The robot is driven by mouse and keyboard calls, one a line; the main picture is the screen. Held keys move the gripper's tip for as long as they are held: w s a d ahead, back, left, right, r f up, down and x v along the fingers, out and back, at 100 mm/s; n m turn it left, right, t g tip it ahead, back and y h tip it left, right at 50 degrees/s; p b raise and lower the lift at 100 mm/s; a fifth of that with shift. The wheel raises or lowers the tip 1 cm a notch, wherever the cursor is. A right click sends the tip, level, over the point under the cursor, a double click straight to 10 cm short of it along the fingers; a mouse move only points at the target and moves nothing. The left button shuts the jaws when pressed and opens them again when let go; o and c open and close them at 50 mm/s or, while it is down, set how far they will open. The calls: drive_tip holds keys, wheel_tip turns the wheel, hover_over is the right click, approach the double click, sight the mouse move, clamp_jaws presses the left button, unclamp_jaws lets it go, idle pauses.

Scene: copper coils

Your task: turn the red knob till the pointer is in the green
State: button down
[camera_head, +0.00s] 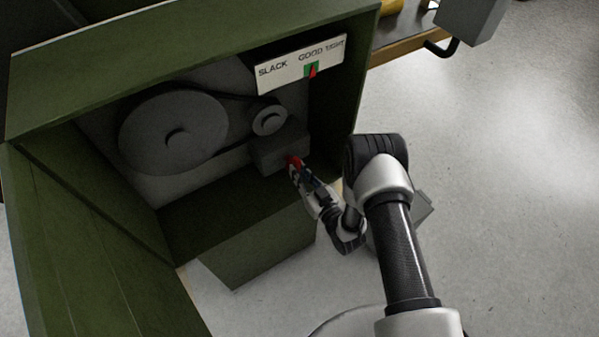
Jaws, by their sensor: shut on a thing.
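The red knob (290,160) sits on the front of a grey block (272,151) inside the green cabinet. My gripper (294,167) is shut on the knob, and its fingers hide part of it. The white gauge plate (285,72) above reads SLACK, GOOD and TIGHT from left to right. A green patch (307,67) lies on the lower edge of the plate under GOOD. The red pointer (313,71) overlaps the right part of the green patch.
A large grey pulley (173,132) and a small pulley (269,119) with a dark belt are left of the knob. The cabinet's right wall (347,100) stands close to my arm. Open floor (500,200) lies to the right.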

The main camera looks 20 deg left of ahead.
drive_tip(key=c, duration=1.6)
unclamp_jaws()
drive_tip(key=shift+o, duration=0.2)
drive_tip(key=v, duration=1.2)
drive_tip(key=shift+s, duration=0.1)
